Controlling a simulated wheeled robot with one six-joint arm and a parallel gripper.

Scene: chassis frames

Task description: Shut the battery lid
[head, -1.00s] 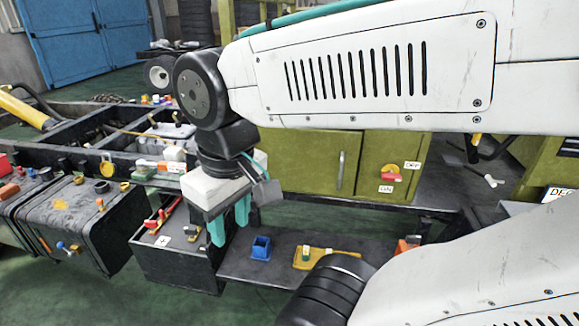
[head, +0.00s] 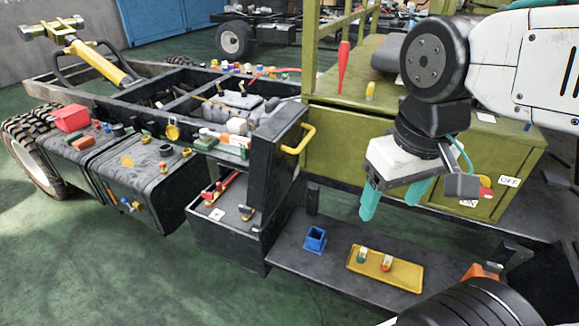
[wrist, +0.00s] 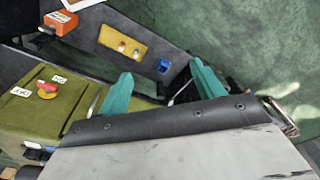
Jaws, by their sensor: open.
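The battery box (head: 222,238) is a dark box at the side of the chassis, with its top uncovered and red and brass-coloured parts showing on it. The battery lid (head: 272,168) is a dark panel standing upright at the box's right side, with a yellow handle (head: 300,138) on its right face. My gripper (head: 392,204) is open and empty, to the right of the lid and apart from it, in front of the green cabinet. Its two teal fingers also show in the wrist view (wrist: 160,90). I cannot make out the lid in the wrist view.
A dark shelf (head: 330,278) right of the box holds a blue cup (head: 315,239) and a yellow tray (head: 415,277) with small items. The green cabinet (head: 350,150) stands behind. Green floor lies open in front of the chassis.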

